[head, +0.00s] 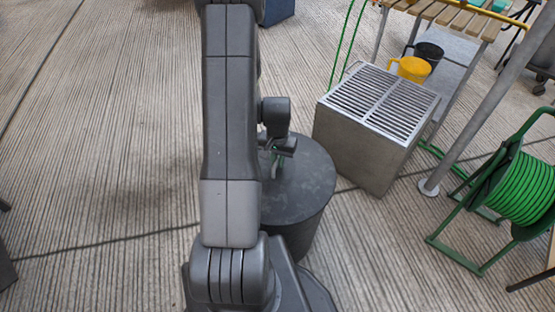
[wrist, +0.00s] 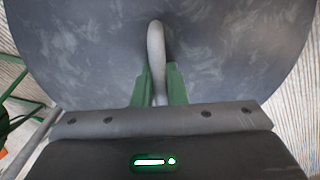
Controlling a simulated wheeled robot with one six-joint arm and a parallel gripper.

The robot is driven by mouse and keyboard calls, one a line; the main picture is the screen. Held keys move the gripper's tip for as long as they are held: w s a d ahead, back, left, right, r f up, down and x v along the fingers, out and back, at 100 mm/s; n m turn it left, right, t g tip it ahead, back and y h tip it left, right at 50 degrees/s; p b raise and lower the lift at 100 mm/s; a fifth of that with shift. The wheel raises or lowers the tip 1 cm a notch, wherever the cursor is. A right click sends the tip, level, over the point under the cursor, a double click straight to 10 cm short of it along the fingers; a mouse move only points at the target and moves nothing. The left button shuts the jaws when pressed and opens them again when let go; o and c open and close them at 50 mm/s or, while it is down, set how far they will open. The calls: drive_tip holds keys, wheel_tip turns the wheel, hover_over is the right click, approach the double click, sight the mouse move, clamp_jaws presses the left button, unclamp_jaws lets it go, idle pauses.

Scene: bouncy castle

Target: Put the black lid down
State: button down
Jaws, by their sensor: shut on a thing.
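The black lid (head: 308,180) is a round, dark, scuffed disc on top of a dark drum-like body (head: 300,240), just right of my arm in the head view. I cannot tell whether the lid touches the drum's rim all round. In the wrist view the lid (wrist: 240,50) fills most of the picture, with a grey looped handle (wrist: 155,45) standing at its middle. My gripper (wrist: 159,85) has green fingers closed on both sides of this handle. In the head view my gripper (head: 277,165) is over the lid, partly hidden by my arm.
A grey box with a slatted metal top (head: 380,105) stands close to the right of the drum. A green hose reel (head: 525,190) and a slanting metal pole (head: 480,110) are further right.

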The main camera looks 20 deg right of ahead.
drive_tip(key=shift+f+b, duration=0.5)
drive_tip(key=shift+f, duration=0.1)
drive_tip(key=c, duration=1.4)
unclamp_jaws()
wheel_tip(320, 180, up, 14)
drive_tip(key=p, duration=0.2)
drive_tip(key=shift+f+p, duration=0.1)
drive_tip(key=shift+p, duration=0.2)
wheel_tip(320, 180, down, 14)
drive_tip(key=b, duration=0.2)
drive_tip(key=shift+b, duration=0.3)
drive_tip(key=shift+r, duration=0.35)
